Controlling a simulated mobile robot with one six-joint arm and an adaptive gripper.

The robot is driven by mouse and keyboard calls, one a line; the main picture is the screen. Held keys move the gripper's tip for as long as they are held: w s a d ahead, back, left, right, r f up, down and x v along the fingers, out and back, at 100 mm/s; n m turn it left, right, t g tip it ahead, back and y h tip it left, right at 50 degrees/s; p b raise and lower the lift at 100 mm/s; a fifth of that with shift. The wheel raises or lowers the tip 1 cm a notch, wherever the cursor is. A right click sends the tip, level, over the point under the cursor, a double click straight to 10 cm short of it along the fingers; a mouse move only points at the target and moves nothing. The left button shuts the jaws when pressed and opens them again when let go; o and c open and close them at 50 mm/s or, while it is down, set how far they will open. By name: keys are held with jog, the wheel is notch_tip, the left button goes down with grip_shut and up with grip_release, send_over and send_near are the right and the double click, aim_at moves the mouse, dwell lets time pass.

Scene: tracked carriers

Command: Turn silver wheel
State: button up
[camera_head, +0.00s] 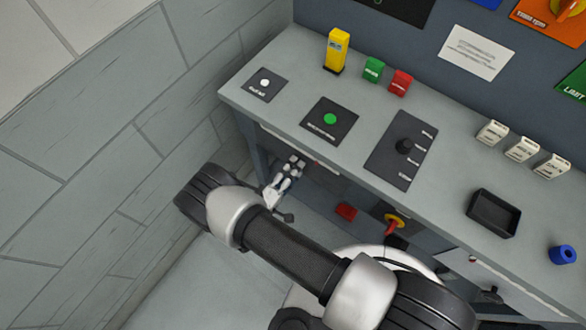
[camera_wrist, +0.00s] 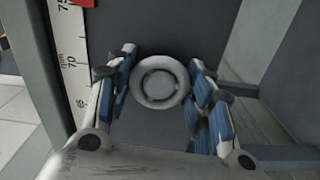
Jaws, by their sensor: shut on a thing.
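The silver wheel (camera_wrist: 159,83) is a round, pale grey disc with a raised ring, in the middle of the wrist view, in front of a dark panel. My gripper (camera_wrist: 163,60) has its blue-padded fingers on the left and right of the wheel and is shut on it. In the head view my gripper (camera_head: 284,182) shows small beneath the bench's front edge, beyond my arm. The wheel cannot be made out there.
A white scale (camera_wrist: 74,65) with a red marker (camera_wrist: 84,3) stands left of the wheel. A tiled wall is at left.

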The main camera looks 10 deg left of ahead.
jog(key=shift+m, duration=0.6)
jog(key=o, duration=1.1)
jog(key=v, duration=1.2)
jog(key=shift+s+a+f, duration=0.1)
